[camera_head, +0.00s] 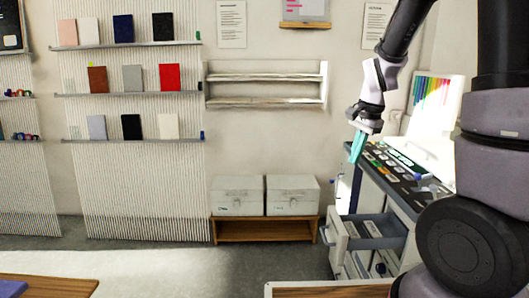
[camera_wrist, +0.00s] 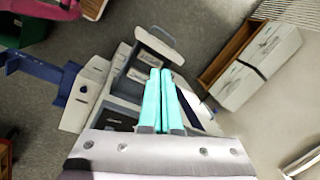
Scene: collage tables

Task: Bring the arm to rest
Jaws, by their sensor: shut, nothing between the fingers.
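My gripper (camera_head: 357,146) hangs from my raised arm at the right of the head view, its teal fingers pointing down. It is in front of the left end of a cart (camera_head: 420,203) with a dark top. In the wrist view my gripper (camera_wrist: 160,72) shows its two teal fingers side by side, shut, with nothing between them. Below the fingertips in the head view, a drawer (camera_head: 368,243) of the cart is pulled open. The open drawer (camera_wrist: 152,50) also shows beyond the fingertips in the wrist view.
Two pale boxes (camera_head: 238,196) (camera_head: 293,196) sit on a low wooden bench (camera_head: 265,230) by the wall. An empty wall shelf (camera_head: 265,86) hangs above. Table corners show at the bottom left (camera_head: 50,286) and bottom middle (camera_head: 330,291). The grey floor (camera_head: 200,265) between is clear.

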